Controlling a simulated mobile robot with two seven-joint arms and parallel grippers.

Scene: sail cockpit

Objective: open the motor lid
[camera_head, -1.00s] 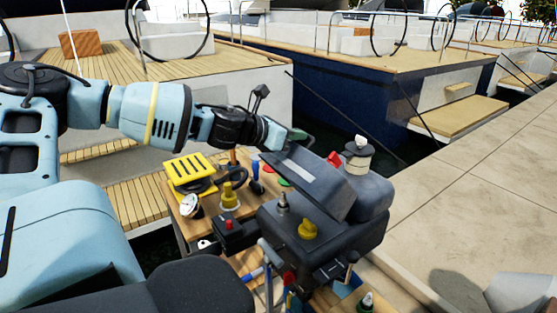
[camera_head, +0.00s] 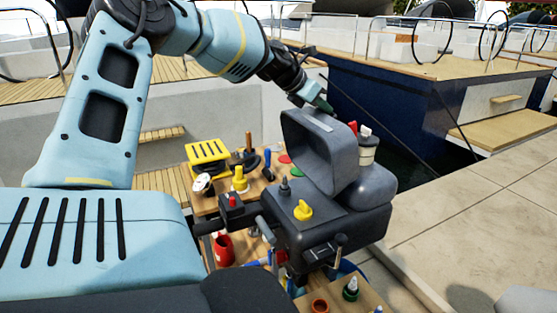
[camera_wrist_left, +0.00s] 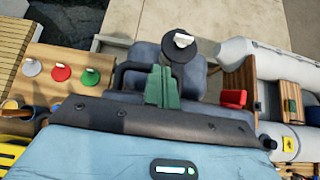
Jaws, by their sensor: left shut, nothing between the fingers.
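The dark grey motor lid (camera_head: 318,155) stands raised and steeply tilted on the motor (camera_head: 325,232), its hollow underside facing left. The opened top of the motor shows a yellow cap (camera_head: 303,210) and a small dark fitting with a grey tip. My left gripper (camera_head: 323,104) is shut and empty, with its green fingertips at the upper edge of the lid; I cannot tell whether they touch it. In the left wrist view the shut green fingers (camera_wrist_left: 162,88) are in front of the grey motor parts. My right gripper is not in view.
A wooden board left of the motor carries a yellow slotted box (camera_head: 207,150), a yellow fitting (camera_head: 240,180) and several tools. A white-and-black canister (camera_head: 367,150) with a red item stands just behind the lid. The stone quay (camera_head: 490,200) on the right is largely clear.

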